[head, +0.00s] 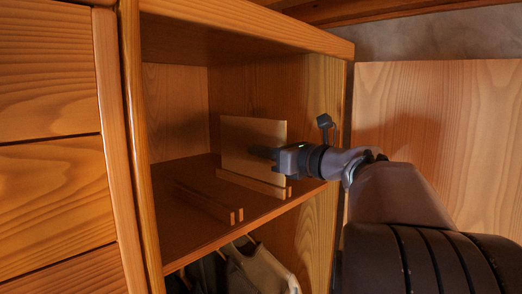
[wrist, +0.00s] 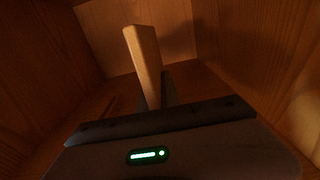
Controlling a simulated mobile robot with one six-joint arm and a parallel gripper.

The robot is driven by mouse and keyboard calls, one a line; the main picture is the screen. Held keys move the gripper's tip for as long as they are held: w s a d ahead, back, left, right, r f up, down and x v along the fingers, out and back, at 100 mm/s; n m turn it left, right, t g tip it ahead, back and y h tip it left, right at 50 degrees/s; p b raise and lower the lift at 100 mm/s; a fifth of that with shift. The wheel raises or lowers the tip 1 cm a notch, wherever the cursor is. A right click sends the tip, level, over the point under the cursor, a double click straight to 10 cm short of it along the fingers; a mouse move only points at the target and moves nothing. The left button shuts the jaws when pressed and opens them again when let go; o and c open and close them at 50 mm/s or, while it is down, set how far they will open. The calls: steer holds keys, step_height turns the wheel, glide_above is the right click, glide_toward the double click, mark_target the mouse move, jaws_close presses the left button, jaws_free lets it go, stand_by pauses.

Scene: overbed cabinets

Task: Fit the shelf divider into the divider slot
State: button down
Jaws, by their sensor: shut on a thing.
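The shelf divider (head: 240,134) is a pale, thin wooden board standing roughly upright inside the open cabinet compartment. My gripper (head: 264,153) reaches in from the right and is shut on it near its right edge. The divider's lower edge meets the right-hand pair of low wooden rails (head: 252,184), which looks like a divider slot. The near rail hides that edge, so I cannot tell whether it is seated or just above. In the wrist view the divider (wrist: 145,58) shows nearly edge-on, beside a dark finger of my gripper (wrist: 167,88).
A second pair of low rails (head: 208,203) lies empty on the shelf (head: 190,172) to the left. The right cabinet wall (head: 322,90) is close to my gripper. Clothes (head: 258,268) hang below the shelf. The left of the shelf is otherwise clear.

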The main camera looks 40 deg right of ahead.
steer(key=shift+f+b, duration=0.85)
steer(key=shift+f, duration=0.3)
steer(key=c, duration=1.5)
jaws_free()
steer(key=s+b, duration=0.1)
steer(key=s, duration=0.4)
steer(key=s+d+b, duration=0.1)
steer(key=s, duration=0.5)
steer(key=s+b, duration=0.1)
steer(key=s, duration=0.5)
steer(key=shift+s+d, duration=0.2)
steer(key=shift+s, duration=0.05)
steer(key=shift+w, duration=0.1)
